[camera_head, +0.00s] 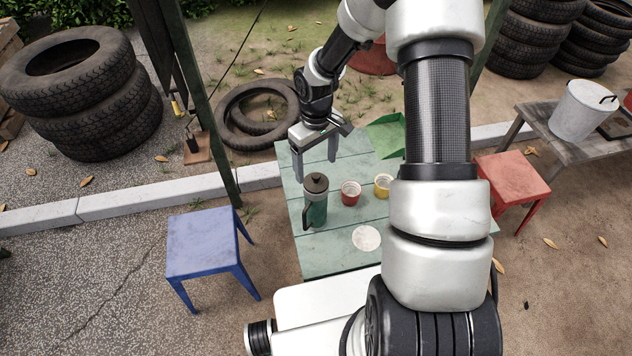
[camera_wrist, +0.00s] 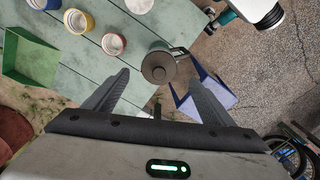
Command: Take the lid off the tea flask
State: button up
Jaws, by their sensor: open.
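The tea flask (camera_head: 316,211) is dark green with a side handle and stands upright on the green table. Its brown lid (camera_head: 316,183), with a small knob, sits on top. In the wrist view the lid (camera_wrist: 158,67) appears from above, just beyond the fingertips. My gripper (camera_head: 315,164) is open and empty, above the table's far side, behind the flask in the head view. In the wrist view my gripper's fingers (camera_wrist: 157,82) are spread wide, one to each side below the lid. No finger appears to touch the flask or lid.
On the table (camera_head: 310,258) are a red cup (camera_head: 350,193), a yellow cup (camera_head: 382,185), a white round plate (camera_head: 366,238) and a green open tray (camera_head: 386,136). A blue stool (camera_head: 203,242) and a red stool (camera_head: 514,177) flank it. A dark post (camera_head: 208,105) rises near the table's left.

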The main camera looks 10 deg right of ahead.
aim_at(316, 175)
notch_tip(316, 175, down, 6)
jog(key=shift+w+r, duration=0.1)
jog(key=shift+r, duration=0.05)
dwell(0.3)
jog(key=c, duration=1.1)
